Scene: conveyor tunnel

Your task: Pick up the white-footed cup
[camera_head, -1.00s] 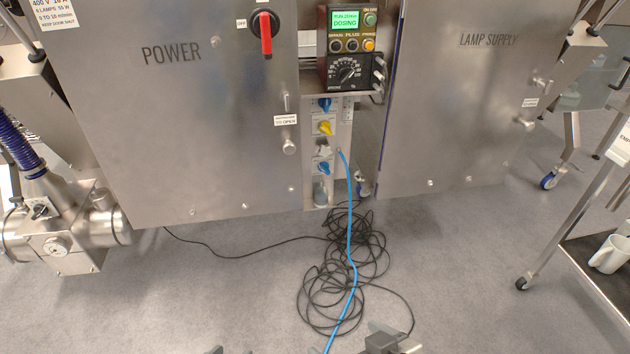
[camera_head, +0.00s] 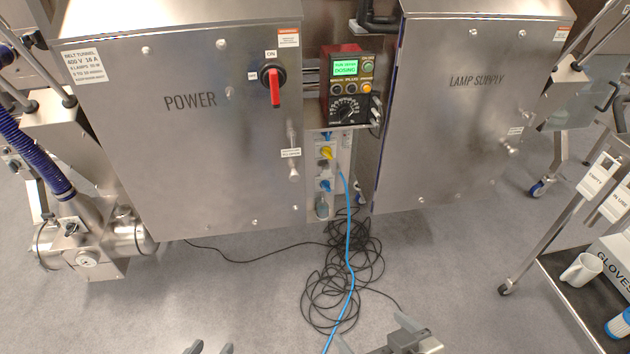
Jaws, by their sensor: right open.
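A blue and white item (camera_head: 619,326), cut off by the right edge, is on the same shelf. I cannot tell whether it is a cup, nor which item has a white foot. My right gripper (camera_head: 375,332) is at the bottom centre, open and empty, well left of the shelf.
The cart (camera_head: 532,248) has a slanting metal post and a caster. A box marked GLOVES (camera_head: 613,262) stands on it. Black cable coils (camera_head: 340,285) and a blue hose (camera_head: 349,250) lie on the floor. Steel cabinets (camera_head: 210,140) stand ahead. Grey floor between is open.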

